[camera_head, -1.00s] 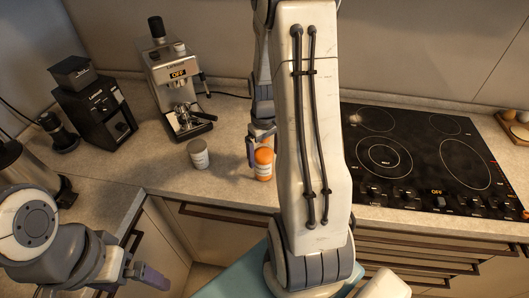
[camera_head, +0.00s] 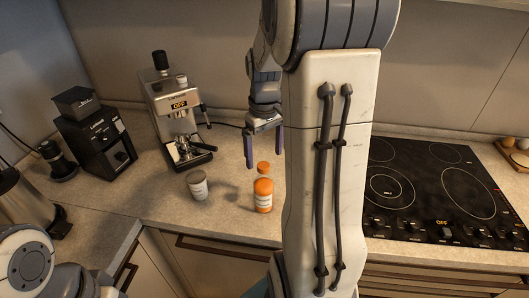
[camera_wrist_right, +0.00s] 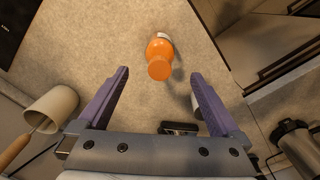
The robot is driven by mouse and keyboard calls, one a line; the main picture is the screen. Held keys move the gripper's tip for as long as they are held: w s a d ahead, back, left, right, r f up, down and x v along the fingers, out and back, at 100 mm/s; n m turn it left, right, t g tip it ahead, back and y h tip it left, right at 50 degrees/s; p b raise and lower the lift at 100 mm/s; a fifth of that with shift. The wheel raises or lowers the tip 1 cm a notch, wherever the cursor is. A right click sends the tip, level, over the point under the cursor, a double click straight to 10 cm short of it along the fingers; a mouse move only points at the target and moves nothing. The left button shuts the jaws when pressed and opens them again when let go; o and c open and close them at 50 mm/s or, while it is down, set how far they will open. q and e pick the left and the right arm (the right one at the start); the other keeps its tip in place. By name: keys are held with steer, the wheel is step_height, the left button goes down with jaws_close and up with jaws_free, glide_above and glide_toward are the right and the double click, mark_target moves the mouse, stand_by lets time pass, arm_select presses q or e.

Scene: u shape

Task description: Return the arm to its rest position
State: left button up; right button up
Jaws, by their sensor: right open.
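My right gripper (camera_head: 265,157) is open and empty in the head view, fingers pointing down above the counter, above and behind the orange bottle. The orange bottle (camera_head: 263,187) has a pale label and stands upright on the counter, apart from the gripper. In the right wrist view it (camera_wrist_right: 159,58) shows beyond and between the two spread fingers of the gripper (camera_wrist_right: 160,95), with nothing between them. My right arm fills the middle of the head view. My left arm is at the lower left; its gripper fingers are outside the picture.
A grey jar with a pale lid (camera_head: 198,186) stands left of the bottle. A coffee machine (camera_head: 177,115) and a black grinder (camera_head: 100,138) stand at the left back. A black cooktop (camera_head: 425,190) is right of my arm. The counter around the jar is clear.

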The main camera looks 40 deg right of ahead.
mark_target(264, 176)
steer(key=shift+r, duration=0.15)
step_height(264, 176, down, 12)
steer(key=shift+f+p, duration=0.25)
steer(key=shift+p, duration=0.4)
step_height(264, 176, up, 4)
steer(key=shift+f+b, duration=0.15)
steer(key=shift+b, duration=0.15)
steer(key=shift+r, duration=0.2)
